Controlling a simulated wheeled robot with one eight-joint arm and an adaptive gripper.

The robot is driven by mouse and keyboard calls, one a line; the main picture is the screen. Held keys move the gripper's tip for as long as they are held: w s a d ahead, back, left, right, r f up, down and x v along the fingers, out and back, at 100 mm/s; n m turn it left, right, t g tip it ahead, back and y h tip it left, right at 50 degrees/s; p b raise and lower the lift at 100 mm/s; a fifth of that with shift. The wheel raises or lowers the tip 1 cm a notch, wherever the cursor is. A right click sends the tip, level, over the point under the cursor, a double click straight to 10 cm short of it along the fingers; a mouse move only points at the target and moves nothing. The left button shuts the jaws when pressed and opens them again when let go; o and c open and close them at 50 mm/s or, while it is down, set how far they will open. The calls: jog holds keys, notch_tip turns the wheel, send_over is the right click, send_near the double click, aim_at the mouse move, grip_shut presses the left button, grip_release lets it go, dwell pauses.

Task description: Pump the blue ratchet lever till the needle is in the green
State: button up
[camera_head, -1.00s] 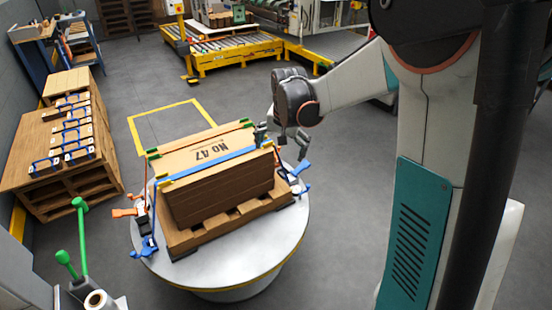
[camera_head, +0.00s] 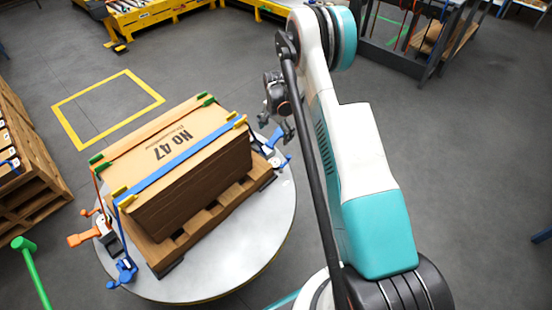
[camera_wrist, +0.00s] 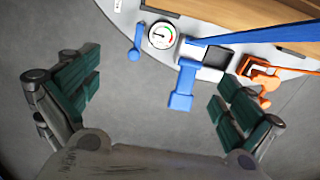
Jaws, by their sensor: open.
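A blue ratchet lever (camera_wrist: 183,85) sticks out from the turntable's edge towards my gripper in the wrist view. A round white gauge (camera_wrist: 161,35) with coloured marks sits beside it; its needle is too small to read surely. A blue strap (camera_wrist: 255,33) runs from the ratchet to the right; the same strap (camera_head: 185,160) crosses the load in the head view. My gripper (camera_wrist: 158,88) is open and empty, its green-padded fingers wide apart on either side of the lever and short of it. In the head view my gripper (camera_head: 277,120) is beyond the load's right end.
The carton load (camera_head: 200,180) stands on a wooden pallet (camera_head: 215,213) on a round turntable (camera_head: 240,265). An orange ratchet (camera_wrist: 260,75) is right of the blue lever. A blue ball-ended handle (camera_wrist: 135,45) is left of the gauge.

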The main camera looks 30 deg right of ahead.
notch_tip(320, 180, down, 10)
jog(key=b, duration=0.3)
jog(key=shift+b, duration=0.35)
dwell(0.3)
jog(key=s+a+r+n+t+p, duration=0.1)
jog(key=a+r+n+p, duration=0.1)
jog(key=r, duration=1.2)
jog(key=s+a+r+n+t+p, duration=0.1)
jog(key=a+r+p, duration=0.1)
jog(key=r, duration=1.2)
jog(key=s+a+r+n+t, duration=0.1)
jog(key=s+a+r+n, duration=0.35)
jog(key=r, duration=0.75)
jog(key=s+a+r+n+t, duration=0.1)
jog(key=s+a+r, duration=0.25)
jog(key=s, duration=0.35)
jog(key=s+a+r+n+t, duration=0.15)
jog(key=s+r, duration=0.25)
jog(key=s, duration=0.4)
jog(key=s+a+n+t, duration=0.1)
jog(key=s+a+n, duration=0.2)
jog(key=s, duration=1)
jog(key=shift+a+n+t, duration=0.35)
jog(key=shift+n, duration=0.15)
